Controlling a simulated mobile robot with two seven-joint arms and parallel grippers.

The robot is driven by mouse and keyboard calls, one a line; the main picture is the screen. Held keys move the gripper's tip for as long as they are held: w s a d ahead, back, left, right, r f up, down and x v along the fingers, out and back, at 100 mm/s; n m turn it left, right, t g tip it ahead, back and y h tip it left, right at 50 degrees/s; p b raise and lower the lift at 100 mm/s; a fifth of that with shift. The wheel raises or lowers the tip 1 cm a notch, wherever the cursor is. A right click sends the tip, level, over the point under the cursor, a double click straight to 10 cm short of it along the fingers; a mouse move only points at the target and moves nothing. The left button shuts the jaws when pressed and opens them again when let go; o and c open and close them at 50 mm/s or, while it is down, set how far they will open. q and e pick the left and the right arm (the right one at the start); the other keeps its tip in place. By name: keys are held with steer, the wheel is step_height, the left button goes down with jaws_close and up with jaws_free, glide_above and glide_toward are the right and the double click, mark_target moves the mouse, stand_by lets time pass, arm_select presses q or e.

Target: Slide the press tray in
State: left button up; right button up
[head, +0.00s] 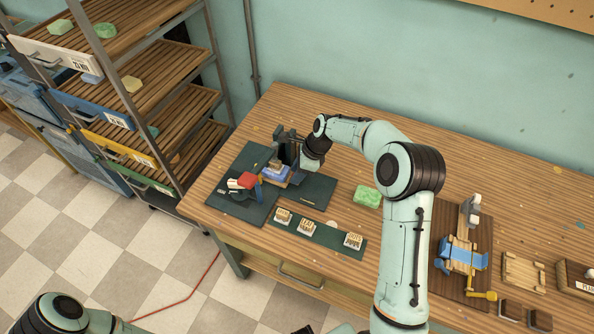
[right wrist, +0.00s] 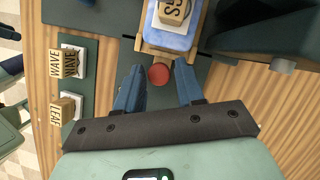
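The press tray (right wrist: 151,48) is a wooden-railed tray holding a blue soap block (right wrist: 172,38), with a lettered wooden stamp (right wrist: 175,12) on top. The tray's round red knob (right wrist: 158,76) faces my right gripper (right wrist: 160,72). The gripper's blue fingers are open, one on each side of the knob, with gaps between. In the head view the blue soap (head: 274,173) shows at the foot of the dark press (head: 287,147), beside my right gripper (head: 294,176). The gripper partly hides the tray there. My left gripper is not in view.
A dark green strip (head: 329,239) holds several lettered stamps. A green soap (head: 367,197) lies to the right of the press. Another wooden fixture (head: 462,250) stands farther right. A shelf rack (head: 140,95) stands at the left.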

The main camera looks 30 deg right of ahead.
steer(key=v, duration=1.3)
steer(key=shift+r+p, duration=0.2)
steer(key=shift+p, duration=0.2)
steer(key=shift+s+f, duration=0.1)
